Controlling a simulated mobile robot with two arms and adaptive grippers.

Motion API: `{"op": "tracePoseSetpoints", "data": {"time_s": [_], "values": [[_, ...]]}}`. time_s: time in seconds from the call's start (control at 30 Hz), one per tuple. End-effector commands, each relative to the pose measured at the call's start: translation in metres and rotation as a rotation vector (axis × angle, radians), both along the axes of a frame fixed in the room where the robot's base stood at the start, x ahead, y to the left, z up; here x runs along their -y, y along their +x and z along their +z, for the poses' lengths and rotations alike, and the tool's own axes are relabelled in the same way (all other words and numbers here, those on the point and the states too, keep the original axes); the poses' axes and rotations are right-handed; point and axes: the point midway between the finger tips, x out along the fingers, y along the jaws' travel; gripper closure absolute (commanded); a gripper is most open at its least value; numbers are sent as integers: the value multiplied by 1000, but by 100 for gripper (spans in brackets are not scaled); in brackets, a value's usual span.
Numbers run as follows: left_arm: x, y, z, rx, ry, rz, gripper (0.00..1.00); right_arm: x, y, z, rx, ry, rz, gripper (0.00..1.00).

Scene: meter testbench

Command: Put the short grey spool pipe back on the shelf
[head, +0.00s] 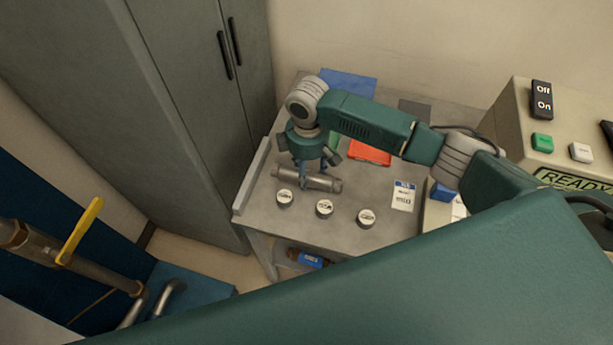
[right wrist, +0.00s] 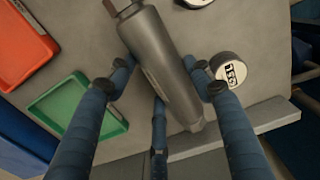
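The short grey spool pipe (head: 318,181) lies on the grey table, behind a row of round white-topped pieces. My right gripper (head: 305,178) is directly over it, pointing down. In the right wrist view the spool pipe (right wrist: 165,65) runs between the blue fingers of the gripper (right wrist: 158,75). The fingers are spread around it, with a small gap visible on the left side, so they look open. Contact on the other side is hard to tell. A lower shelf (head: 283,268) shows partly under the table, with a blue-labelled brown item on it. My left gripper is out of view.
Round pieces (head: 324,208) stand close in front of the pipe. Red (head: 369,153) and green (right wrist: 75,108) trays lie behind it. A labelled card (head: 403,196) lies to the right. A control box (head: 545,130) stands far right, and a tall grey cabinet (head: 190,80) at left.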

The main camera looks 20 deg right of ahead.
Motion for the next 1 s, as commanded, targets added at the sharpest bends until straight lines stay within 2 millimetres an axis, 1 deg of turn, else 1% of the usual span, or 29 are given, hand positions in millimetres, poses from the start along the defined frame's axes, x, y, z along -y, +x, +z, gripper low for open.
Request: {"op": "tracePoseSetpoints", "data": {"time_s": [0.03, 0.07, 0.1, 0.37, 0.47, 0.57, 0.67, 0.77, 1.0], "values": [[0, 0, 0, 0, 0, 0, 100, 0, 0, 0, 0, 0, 0, 92], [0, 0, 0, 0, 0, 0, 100, 0, 0, 0, 0, 0, 0, 97], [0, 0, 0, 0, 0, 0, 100, 0, 1, 2, 3, 2, 0, 100], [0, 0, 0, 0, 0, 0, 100, 0, 1, 4, 3, 1, 0, 100], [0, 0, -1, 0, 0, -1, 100, 0, 2, 9, 5, 2, -1, 100], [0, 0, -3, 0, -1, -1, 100, -1, 3, 20, 7, 3, -1, 100], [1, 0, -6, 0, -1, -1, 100, -1, 3, 36, 7, 4, 1, 100], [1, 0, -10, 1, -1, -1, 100, -1, 3, 60, 10, 4, 1, 100], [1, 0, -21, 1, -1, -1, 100, -1, 3, 127, 9, 3, 2, 100]]}}
